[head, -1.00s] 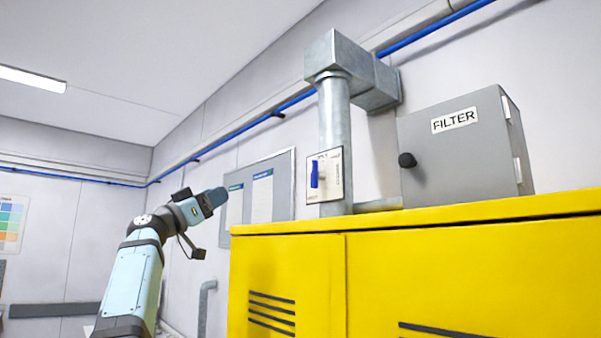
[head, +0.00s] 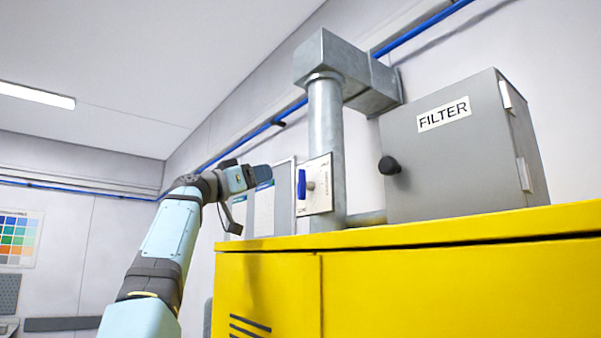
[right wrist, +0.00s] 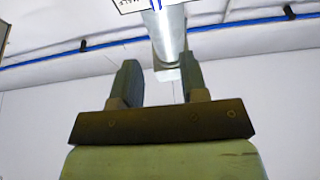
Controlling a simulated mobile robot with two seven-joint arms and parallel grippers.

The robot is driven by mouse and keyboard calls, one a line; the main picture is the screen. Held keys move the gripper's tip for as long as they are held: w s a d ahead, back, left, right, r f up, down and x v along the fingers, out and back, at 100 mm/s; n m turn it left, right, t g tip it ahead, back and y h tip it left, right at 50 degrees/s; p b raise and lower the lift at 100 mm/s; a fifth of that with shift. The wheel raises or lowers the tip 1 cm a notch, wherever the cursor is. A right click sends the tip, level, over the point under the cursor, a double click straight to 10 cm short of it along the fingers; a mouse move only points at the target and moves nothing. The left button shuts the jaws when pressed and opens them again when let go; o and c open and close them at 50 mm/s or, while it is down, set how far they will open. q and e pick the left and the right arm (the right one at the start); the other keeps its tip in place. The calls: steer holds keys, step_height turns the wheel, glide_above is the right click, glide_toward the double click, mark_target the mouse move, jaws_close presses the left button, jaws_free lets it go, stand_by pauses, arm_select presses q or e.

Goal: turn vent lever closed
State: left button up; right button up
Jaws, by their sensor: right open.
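The vent lever (head: 301,184) has a blue handle that points up and down. It sits on a white label plate (head: 320,190) on the upright metal duct. My right gripper (head: 263,173) is just left of the lever, apart from it. In the right wrist view my right gripper (right wrist: 158,72) is open, with nothing between its fingers. The lower end of the blue lever (right wrist: 157,5) and part of the plate (right wrist: 133,5) show at the top edge there, beyond the fingertips. My left gripper is not in view.
The duct (head: 326,120) rises behind the yellow cabinet (head: 430,285) and bends at the top. A grey FILTER box (head: 440,160) with a black knob stands right of the duct. A notice board (head: 272,210) hangs on the wall behind my right gripper.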

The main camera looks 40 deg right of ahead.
mark_target(298, 177)
steer(key=d, duration=0.2)
steer(key=d+p, duration=0.1)
steer(key=d, duration=0.2)
steer(key=s+d, duration=0.1)
steer(key=d, duration=0.2)
steer(key=shift+s+d, duration=0.1)
steer(key=shift+d, duration=0.15)
steer(key=p+x, duration=0.1)
steer(key=x, duration=0.1)
steer(key=shift+d+r+p, duration=0.25)
steer(key=shift+p, duration=0.05)
steer(key=shift+s+d+r, duration=0.1)
steer(key=shift+d+r, duration=0.15)
steer(key=shift+d, duration=0.55)
steer(key=shift+a, duration=0.1)
steer(key=c, duration=0.6)
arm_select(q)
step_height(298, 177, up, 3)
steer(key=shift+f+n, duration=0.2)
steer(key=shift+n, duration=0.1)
arm_select(e)
jaws_close()
